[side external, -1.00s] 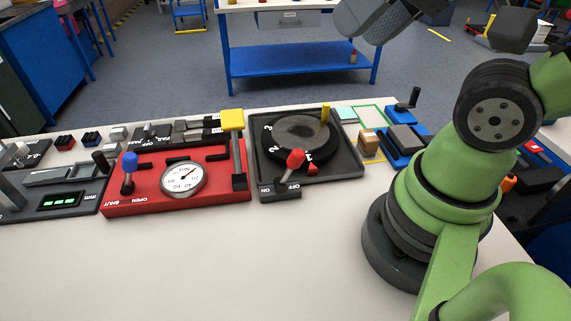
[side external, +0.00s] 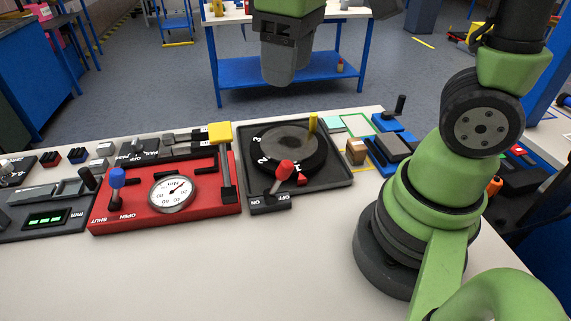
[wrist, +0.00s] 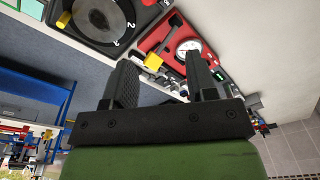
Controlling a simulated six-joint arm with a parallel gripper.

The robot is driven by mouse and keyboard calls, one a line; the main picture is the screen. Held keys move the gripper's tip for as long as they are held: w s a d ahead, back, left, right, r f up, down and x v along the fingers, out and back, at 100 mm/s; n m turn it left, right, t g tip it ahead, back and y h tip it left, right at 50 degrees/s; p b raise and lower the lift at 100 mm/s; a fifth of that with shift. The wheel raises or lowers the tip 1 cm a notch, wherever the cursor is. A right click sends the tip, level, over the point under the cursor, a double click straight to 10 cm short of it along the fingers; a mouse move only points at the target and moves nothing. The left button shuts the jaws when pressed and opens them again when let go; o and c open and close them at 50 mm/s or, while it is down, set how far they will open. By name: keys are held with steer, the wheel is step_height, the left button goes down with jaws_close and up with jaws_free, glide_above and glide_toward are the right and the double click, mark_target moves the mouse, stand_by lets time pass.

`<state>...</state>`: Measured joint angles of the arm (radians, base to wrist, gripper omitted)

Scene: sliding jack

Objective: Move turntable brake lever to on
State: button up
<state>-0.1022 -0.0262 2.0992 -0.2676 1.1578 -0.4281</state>
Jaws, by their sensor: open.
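The turntable (side external: 283,150) is a dark disc in a dark grey square tray, also at the top left of the wrist view (wrist: 100,18). A yellow peg (side external: 312,122) stands on its far right side. The brake lever with a red knob (side external: 285,170) is at the tray's front edge, above a dark plate marked ON at left and OFF at right. The lever leans right, towards OFF. My gripper (side external: 279,80) is in the air above and behind the turntable, apart from it. In the wrist view its two fingers (wrist: 165,82) are spread with nothing between them.
Left of the turntable is a red panel (side external: 140,212) with a round gauge, a blue-knobbed lever and a tall yellow-topped handle (side external: 220,135). A wooden block (side external: 356,150) and blue fixtures (side external: 388,155) are to the right. The front of the white table (side external: 250,270) is clear.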

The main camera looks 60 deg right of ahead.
mark_target(284, 162)
steer(key=w+f+n+g+h, duration=0.3)
steer(key=w+f+n+g, duration=0.15)
steer(key=f, duration=0.55)
steer(key=shift+n+g, duration=0.25)
steer(key=shift+n, duration=0.2)
steer(key=x, duration=1)
steer(key=shift+a, duration=0.4)
steer(key=shift+c, duration=0.2)
jaws_close()
